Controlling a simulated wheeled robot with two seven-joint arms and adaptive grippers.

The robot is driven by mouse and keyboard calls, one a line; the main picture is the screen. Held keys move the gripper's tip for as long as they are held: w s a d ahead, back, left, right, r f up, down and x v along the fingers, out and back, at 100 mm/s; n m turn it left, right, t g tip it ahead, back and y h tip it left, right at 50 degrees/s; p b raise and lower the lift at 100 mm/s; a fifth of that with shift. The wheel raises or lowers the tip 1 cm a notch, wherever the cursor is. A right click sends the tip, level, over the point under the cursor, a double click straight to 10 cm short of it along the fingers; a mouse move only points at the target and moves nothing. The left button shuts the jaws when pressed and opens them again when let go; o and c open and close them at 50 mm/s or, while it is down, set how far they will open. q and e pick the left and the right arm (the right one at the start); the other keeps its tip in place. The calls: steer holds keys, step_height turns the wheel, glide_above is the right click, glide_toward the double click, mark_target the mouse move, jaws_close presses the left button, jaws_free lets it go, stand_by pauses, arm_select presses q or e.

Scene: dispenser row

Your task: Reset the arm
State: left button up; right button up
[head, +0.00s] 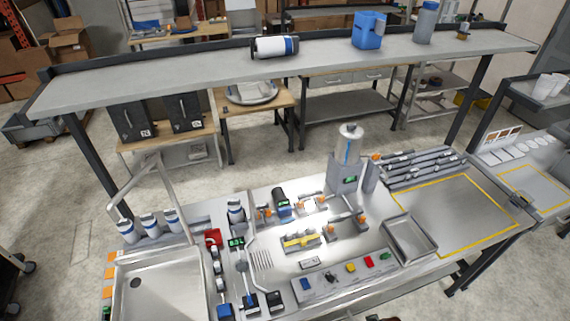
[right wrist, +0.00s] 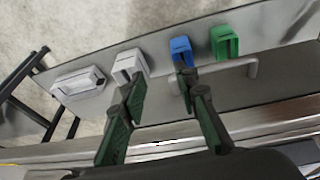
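My right gripper (right wrist: 158,82) shows in the right wrist view, with two dark fingers with green pads spread wide apart. Nothing is held between them. The right fingertip overlaps the lower edge of a blue dispenser-like block (right wrist: 180,47) in the picture, and the left fingertip overlaps a white one (right wrist: 128,62). I cannot tell whether either fingertip touches. Neither my left gripper nor my right gripper shows in the head view.
In the right wrist view, another white block (right wrist: 79,84) and a green one (right wrist: 224,41) share the grey panel (right wrist: 208,24). In the head view, a steel worktop holds a sink (head: 165,291), a cylinder dispenser (head: 348,148) and an empty tray (head: 409,240). A raised shelf (head: 190,77) crosses behind.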

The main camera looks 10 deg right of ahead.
steer(key=s+a+f+g+b, duration=0.1)
steer(key=s+f+b, duration=0.15)
steer(key=f, duration=1.45)
steer(key=s+f+b, duration=0.2)
steer(key=f+b, duration=0.1)
steer(key=f, duration=1.3)
arm_select(q)
step_height(320, 180, down, 10)
steer(key=b, duration=0.4)
steer(key=shift+s, duration=0.4)
arm_select(e)
steer(key=s+f+n+g, duration=0.1)
steer(key=s+f, duration=1.7)
steer(key=shift+f+g+y, duration=0.3)
arm_select(q)
steer(key=shift+r, duration=0.1)
arm_select(e)
steer(key=shift+s+a, duration=0.1)
steer(key=shift+s, duration=0.05)
arm_select(q)
steer(key=shift+c, duration=0.7)
